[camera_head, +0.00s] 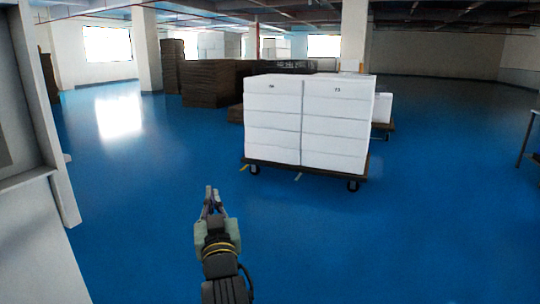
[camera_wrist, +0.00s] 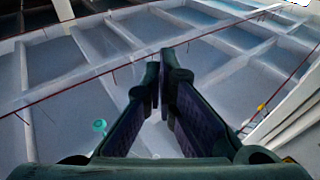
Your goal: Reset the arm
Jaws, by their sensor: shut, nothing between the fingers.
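My gripper (camera_head: 211,191) shows at the lower middle of the head view, at the end of my arm, pointing up and away over the blue floor. Its two fingers are together and hold nothing. In the wrist view my gripper (camera_wrist: 164,55) is also shut, with the fingertips meeting. Behind the fingers, the wrist view shows the ceiling with its pale beams (camera_wrist: 100,60) and thin red pipes. Nothing touches the gripper.
White stacked boxes (camera_head: 305,125) stand on a dark wheeled cart (camera_head: 300,173) ahead. Brown stacks (camera_head: 210,84) and a pillar (camera_head: 147,48) are farther back. A white panel or frame (camera_head: 30,130) is close on the left. A table edge (camera_head: 527,135) shows at right. Blue floor (camera_head: 420,230) is clear between.

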